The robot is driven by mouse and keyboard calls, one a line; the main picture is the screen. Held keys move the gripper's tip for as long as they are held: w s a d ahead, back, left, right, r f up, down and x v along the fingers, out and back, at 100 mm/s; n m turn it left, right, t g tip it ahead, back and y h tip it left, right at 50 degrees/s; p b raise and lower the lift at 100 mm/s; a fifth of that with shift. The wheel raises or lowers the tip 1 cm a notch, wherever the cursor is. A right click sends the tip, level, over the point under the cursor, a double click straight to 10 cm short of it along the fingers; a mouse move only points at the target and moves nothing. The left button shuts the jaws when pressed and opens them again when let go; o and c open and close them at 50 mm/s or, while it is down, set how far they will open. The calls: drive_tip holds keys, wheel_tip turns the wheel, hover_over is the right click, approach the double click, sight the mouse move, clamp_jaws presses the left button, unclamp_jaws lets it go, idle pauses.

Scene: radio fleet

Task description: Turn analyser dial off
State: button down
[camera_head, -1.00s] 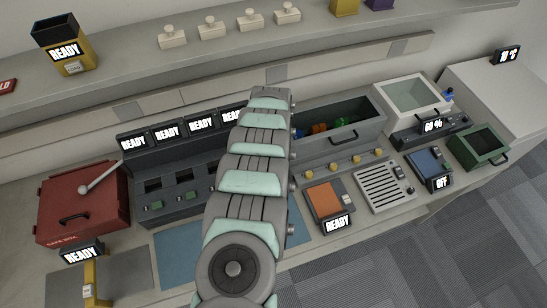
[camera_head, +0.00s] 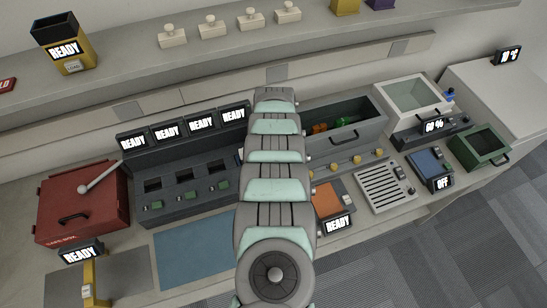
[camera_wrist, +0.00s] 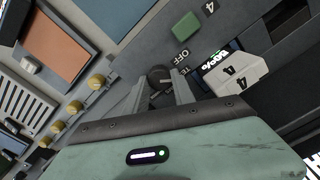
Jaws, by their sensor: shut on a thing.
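In the wrist view, the dark round dial (camera_wrist: 158,73) sits on a grey panel beside the lettering "OFF" and part of another label. My gripper (camera_wrist: 170,79) is shut on the dial, with its grey fingers on either side of it. Part of the dial is hidden by the fingers, and its exact setting cannot be told. In the head view, my arm covers the gripper and the dial.
Yellow knobs (camera_wrist: 97,81) line the nearby panel. In the head view, the open grey bin (camera_head: 345,143) and red box (camera_head: 83,205) flank my arm.

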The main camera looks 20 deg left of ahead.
drive_tip(key=n+b, duration=0.1)
drive_tip(key=n, duration=0.3)
drive_tip(key=shift+n+b, duration=0.35)
drive_tip(key=shift+n, duration=1.35)
drive_tip(key=c, duration=1.1)
unclamp_jaws()
drive_tip(key=shift+o, duration=0.2)
drive_tip(key=shift+r, duration=0.1)
wheel_tip(320, 180, up, 11)
drive_tip(key=shift+f, duration=0.2)
